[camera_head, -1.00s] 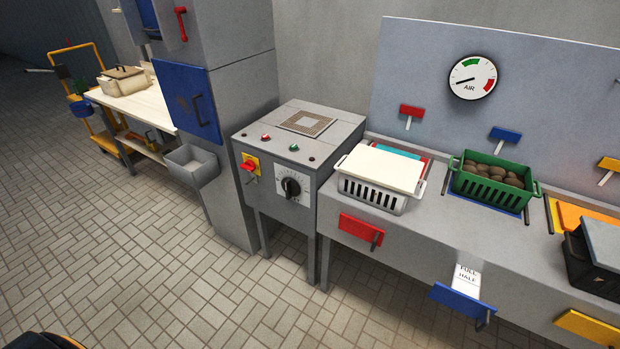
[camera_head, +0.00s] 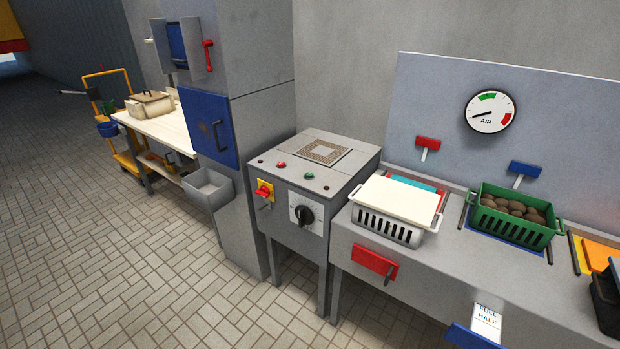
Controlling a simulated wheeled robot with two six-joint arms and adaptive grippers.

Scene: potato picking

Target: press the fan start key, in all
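A grey control cabinet (camera_head: 281,223) on legs stands in the middle of the head view. Its sloping top strip carries a red button (camera_head: 281,165) and a green button (camera_head: 308,175), with small dark knobs at either side. Its front has a red switch on a yellow plate (camera_head: 265,191) and a black rotary dial (camera_head: 304,215) on a white scale. A square vent grille (camera_head: 325,152) sits on its top. No label is readable, so I cannot tell which control is the fan start key. Neither of my grippers is in view.
Right of the cabinet is a grey counter with a white lidded basket (camera_head: 391,229) and a green crate (camera_head: 507,234) of potatoes. A tall grey cupboard with a blue door (camera_head: 208,128) stands left. Tiled floor is open in front.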

